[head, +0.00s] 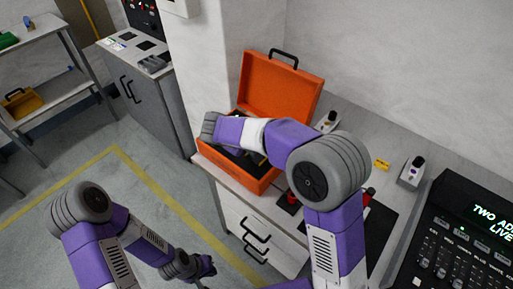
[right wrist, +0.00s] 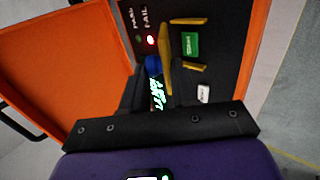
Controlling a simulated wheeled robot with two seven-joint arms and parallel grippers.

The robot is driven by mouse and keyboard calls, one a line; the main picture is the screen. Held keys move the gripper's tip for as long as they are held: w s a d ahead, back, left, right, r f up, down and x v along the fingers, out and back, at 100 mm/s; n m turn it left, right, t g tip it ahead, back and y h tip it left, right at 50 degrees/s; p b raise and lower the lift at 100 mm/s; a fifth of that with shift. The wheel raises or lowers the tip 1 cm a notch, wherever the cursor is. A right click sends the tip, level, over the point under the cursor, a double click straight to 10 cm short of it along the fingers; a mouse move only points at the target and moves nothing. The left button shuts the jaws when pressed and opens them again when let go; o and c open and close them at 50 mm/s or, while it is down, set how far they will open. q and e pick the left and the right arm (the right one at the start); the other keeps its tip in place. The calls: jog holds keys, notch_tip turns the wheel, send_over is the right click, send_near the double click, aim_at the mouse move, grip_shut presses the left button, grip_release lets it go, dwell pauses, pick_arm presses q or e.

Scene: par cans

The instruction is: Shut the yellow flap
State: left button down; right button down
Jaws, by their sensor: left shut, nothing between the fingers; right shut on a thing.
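The yellow flap (right wrist: 167,58) shows in the right wrist view as a narrow upright strip above the dark panel (right wrist: 225,60) inside the orange case. Its lower end runs in between the fingers of my right gripper (right wrist: 160,95), which is shut on it. A blue part (right wrist: 153,66) and a screen with glowing green text (right wrist: 157,96) show beside the flap. In the head view my right arm hides the flap and the right gripper, inside the open orange case (head: 282,85). My left gripper (head: 207,268) is shut and empty, low in the head view, away from the case.
The panel has PASS and FAIL lamps, with the FAIL lamp (right wrist: 150,40) lit red, and a green label (right wrist: 190,43). The case stands on a white counter (head: 232,178) against a wall. A black console (head: 460,240) is at the right. Open floor lies left.

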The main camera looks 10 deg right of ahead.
aim_at(245, 165)
jog(key=h+b, duration=0.1)
jog(key=a+f+t+h+b, duration=0.1)
jog(key=b, duration=0.1)
jog(key=s+f+t+h+b, duration=0.1)
jog(key=b, duration=0.1)
jog(key=shift+s+a, duration=0.1)
jog(key=shift+a, duration=0.2)
jog(key=shift+s+a+f+t+h+b, duration=0.1)
jog(key=shift+a+t+h+b, duration=0.05)
jog(key=shift+t+h+b, duration=0.2)
jog(key=shift+s+a+f+t+h, duration=0.25)
jog(key=shift+f+t+h, duration=0.1)
jog(key=shift+t+h, duration=0.3)
jog(key=shift+s+a+f+t+h, duration=0.1)
jog(key=shift+a+f+t+h, duration=0.05)
jog(key=shift+f+t+h, duration=0.55)
jog(key=shift+s+a+f+t+h, duration=0.1)
jog(key=shift+f+t+h, duration=0.3)
jog(key=shift+h, duration=0.5)
jog(key=shift+r, duration=0.1)
jog(key=c, duration=1.1)
grip_release()
jog(key=shift+o, duration=0.3)
jog(key=shift+s+f, duration=0.1)
jog(key=shift+f, duration=0.25)
